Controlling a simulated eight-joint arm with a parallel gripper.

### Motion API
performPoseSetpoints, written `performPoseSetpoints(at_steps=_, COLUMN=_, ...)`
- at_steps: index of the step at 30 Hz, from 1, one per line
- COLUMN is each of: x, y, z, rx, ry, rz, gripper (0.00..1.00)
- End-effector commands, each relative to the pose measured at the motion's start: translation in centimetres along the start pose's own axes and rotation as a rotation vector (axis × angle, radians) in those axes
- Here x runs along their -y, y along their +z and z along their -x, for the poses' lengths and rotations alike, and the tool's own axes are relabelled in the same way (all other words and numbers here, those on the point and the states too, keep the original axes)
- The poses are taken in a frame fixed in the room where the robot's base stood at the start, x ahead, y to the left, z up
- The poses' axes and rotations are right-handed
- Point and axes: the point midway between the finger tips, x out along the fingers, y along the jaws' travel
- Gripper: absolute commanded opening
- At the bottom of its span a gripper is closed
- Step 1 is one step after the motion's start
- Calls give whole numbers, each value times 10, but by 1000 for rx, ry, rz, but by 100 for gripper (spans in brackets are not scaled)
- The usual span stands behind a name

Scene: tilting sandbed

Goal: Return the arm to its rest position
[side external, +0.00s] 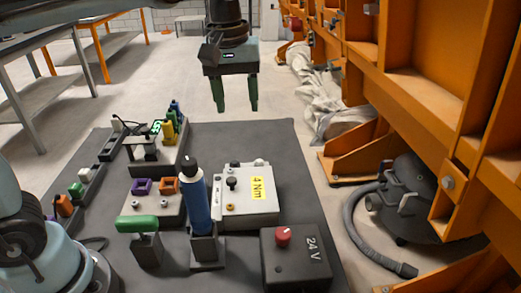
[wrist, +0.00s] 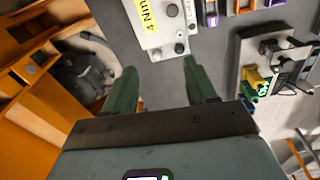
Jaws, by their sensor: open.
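My gripper (side external: 235,106) hangs from the top centre of the side external view, above the far edge of the dark mat. Its two green fingers point down and stand apart, with nothing between them. In the wrist view my gripper (wrist: 163,85) also shows open and empty, its fingers spread over the mat's edge. No object touches the fingers in either view.
The dark mat (side external: 270,160) carries a light box with a yellow "4 Nm" label (side external: 258,188), a blue cylindrical tool (side external: 194,200) upright in a holder, a 24 V box (side external: 290,262) with a red knob, and a green-handled block (side external: 138,224). An orange frame (side external: 420,90) stands right.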

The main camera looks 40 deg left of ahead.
Motion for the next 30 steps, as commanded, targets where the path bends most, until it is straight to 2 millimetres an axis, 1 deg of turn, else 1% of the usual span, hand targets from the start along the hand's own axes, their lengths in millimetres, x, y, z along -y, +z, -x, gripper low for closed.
performPoseSetpoints(at_steps=1, x=11, y=4, z=-4, rx=-27, ry=25, rz=-44, gripper=56)
performPoseSetpoints(at_steps=8, x=52, y=19, z=-28, rx=-191, ry=126, rz=-283, gripper=56)
performPoseSetpoints(at_steps=15, x=91, y=38, z=-66, rx=-385, ry=171, rz=-515, gripper=56)
performPoseSetpoints(at_steps=18, x=102, y=43, z=-79, rx=-449, ry=172, rz=-585, gripper=56)
performPoseSetpoints(at_steps=21, x=108, y=46, z=-87, rx=-492, ry=170, rz=-632, gripper=56)
performPoseSetpoints(at_steps=24, x=111, y=48, z=-92, rx=-513, ry=167, rz=-655, gripper=56)
performPoseSetpoints(at_steps=30, x=111, y=48, z=-92, rx=-518, ry=166, rz=-662, gripper=56)
